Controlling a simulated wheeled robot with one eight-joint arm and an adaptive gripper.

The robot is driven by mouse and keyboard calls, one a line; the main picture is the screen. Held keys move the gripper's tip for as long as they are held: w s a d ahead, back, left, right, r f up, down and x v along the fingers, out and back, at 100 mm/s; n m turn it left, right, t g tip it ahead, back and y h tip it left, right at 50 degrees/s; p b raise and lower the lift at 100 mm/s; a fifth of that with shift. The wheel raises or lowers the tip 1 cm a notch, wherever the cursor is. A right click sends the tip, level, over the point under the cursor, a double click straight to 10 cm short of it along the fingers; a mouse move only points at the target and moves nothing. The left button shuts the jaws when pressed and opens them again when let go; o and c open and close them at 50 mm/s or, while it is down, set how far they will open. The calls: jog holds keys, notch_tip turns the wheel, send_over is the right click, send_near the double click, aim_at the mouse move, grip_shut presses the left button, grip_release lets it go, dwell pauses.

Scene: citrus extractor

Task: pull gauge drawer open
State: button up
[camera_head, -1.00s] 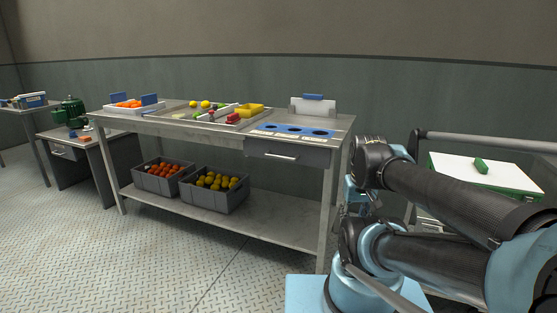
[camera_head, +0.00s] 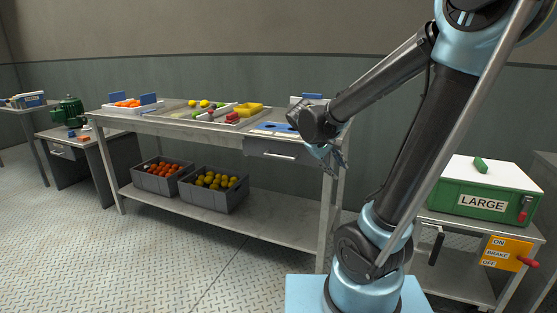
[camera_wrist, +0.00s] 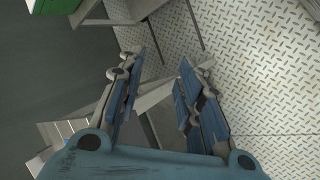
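The gauge drawer (camera_head: 272,149) is a dark grey front with a pale bar handle (camera_head: 280,155), under the right end of the long steel table. It looks shut. The blue gauge plate with dark holes (camera_head: 268,127) lies on the tabletop above it, partly hidden by my arm. My gripper (camera_head: 334,160) is to the right of the drawer, near the table's right front leg, apart from the handle. In the wrist view my gripper (camera_wrist: 160,72) has its blue fingers spread with nothing held between them. I cannot make out the handle in the wrist view.
The steel table's lower shelf (camera_head: 262,220) holds two grey crates of fruit. A green box marked LARGE (camera_head: 481,190) stands on a side stand at the right, with an orange brake panel (camera_head: 497,253). The floor in front of the table (camera_head: 170,260) is clear.

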jog(key=w+a+n+t+h, duration=0.2)
jog(key=w+a, duration=0.5)
jog(key=a, duration=0.1)
jog(key=n+t+h, duration=0.2)
jog(key=n+t, duration=0.1)
jog(key=t, duration=0.3)
send_near(277, 157)
jog(key=shift+h, duration=0.3)
jog(key=x, duration=1.1)
jog(key=shift+w+a+f, duration=0.1)
jog(key=shift+f, duration=0.1)
